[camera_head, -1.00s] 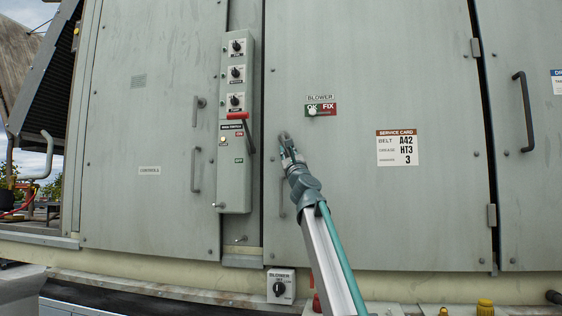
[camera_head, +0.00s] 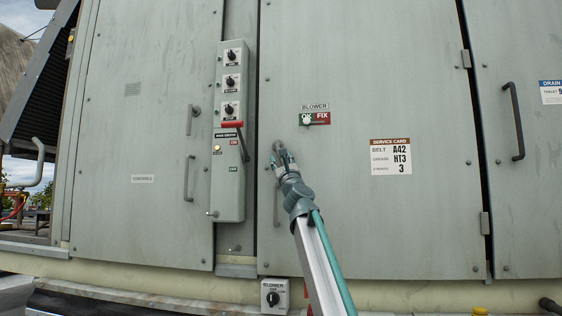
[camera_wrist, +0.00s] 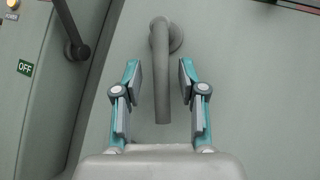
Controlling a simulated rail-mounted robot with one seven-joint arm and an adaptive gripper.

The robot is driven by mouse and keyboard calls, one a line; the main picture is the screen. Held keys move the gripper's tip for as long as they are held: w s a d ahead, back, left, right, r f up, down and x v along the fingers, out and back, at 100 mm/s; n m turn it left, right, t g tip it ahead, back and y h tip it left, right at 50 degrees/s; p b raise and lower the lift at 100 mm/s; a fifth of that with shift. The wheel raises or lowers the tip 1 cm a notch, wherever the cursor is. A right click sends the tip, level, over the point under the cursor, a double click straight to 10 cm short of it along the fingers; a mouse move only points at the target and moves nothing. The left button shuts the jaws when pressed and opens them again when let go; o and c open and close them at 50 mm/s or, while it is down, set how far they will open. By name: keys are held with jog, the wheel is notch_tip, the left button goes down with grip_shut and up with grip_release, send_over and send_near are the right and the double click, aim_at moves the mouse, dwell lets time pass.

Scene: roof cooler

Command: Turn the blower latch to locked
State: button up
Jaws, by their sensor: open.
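The blower latch is a grey lever handle (camera_wrist: 162,85) on the blower door (camera_head: 400,230). In the wrist view its round hub is at the top and its arm hangs straight down. My gripper (camera_wrist: 160,75) is open, with one finger on each side of the lever and a visible gap on both sides. In the head view the latch (camera_head: 277,146) shows just above my gripper (camera_head: 284,160), which hides its lower part. Whether the fingers reach the lever's depth I cannot tell.
Left of the latch stands a switch box (camera_head: 230,195) with a red-handled lever (camera_head: 232,125) and several knobs. A vertical door handle (camera_head: 276,205) is below the latch. A BLOWER OK/FIX tag (camera_head: 314,118) and a service card (camera_head: 390,157) are to the right.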

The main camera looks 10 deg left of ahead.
jog(key=shift+s+f, duration=0.1)
jog(key=v, duration=1.1)
jog(key=shift+s+d+f, duration=0.15)
jog(key=shift+s+f, duration=0.1)
